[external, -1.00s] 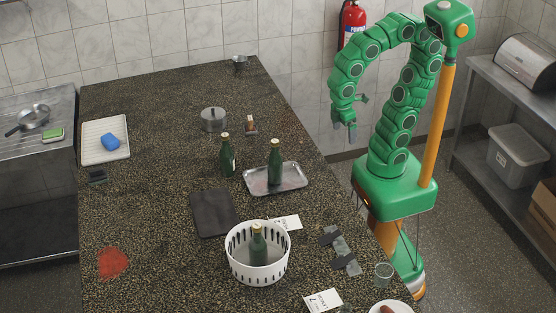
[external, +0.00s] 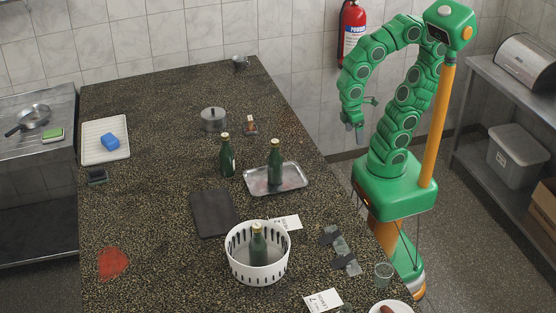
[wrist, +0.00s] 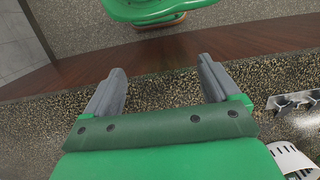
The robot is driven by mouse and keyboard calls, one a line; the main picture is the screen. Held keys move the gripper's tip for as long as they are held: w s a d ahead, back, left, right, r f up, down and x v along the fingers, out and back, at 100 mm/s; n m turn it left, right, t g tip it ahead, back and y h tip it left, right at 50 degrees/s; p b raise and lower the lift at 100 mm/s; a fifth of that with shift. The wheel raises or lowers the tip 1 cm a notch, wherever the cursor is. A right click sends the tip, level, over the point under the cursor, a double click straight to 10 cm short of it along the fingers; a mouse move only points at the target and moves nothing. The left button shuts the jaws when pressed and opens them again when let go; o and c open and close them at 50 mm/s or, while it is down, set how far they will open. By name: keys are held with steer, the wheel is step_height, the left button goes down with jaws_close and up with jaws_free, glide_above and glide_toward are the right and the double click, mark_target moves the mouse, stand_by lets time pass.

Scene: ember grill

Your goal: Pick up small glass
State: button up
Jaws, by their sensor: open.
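A small clear glass (external: 384,274) stands on the dark speckled counter (external: 150,210) near its right edge, at the lower right of the external view. My gripper (external: 362,120) is open and empty, up and away from the glass, near the counter's right edge. In the wrist view its two grey fingers (wrist: 160,85) are spread apart with nothing between them. The glass does not show clearly in the wrist view.
A white basket (external: 258,270) holds a green bottle. A metal tray (external: 296,185) bears another bottle, and a third bottle (external: 227,157) stands beside it. A plate (external: 402,308) lies close to the glass. The counter's left middle is mostly clear.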

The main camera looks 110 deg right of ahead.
steer(key=w+a+g+y, duration=0.1)
steer(key=w+a+y, duration=0.3)
steer(key=a, duration=0.7)
steer(key=m+g+y, duration=0.3)
steer(key=m+y, duration=0.5)
steer(key=m, duration=0.4)
glide_toward(377, 268)
steer(key=x, duration=0.4)
steer(key=shift+s+f, duration=0.25)
steer(key=shift+s, duration=0.25)
steer(key=shift+a+f, duration=0.2)
steer(key=shift+a, duration=0.25)
steer(key=shift+x, duration=3.75)
steer(key=shift+w, duration=0.1)
steer(key=c, duration=1.1)
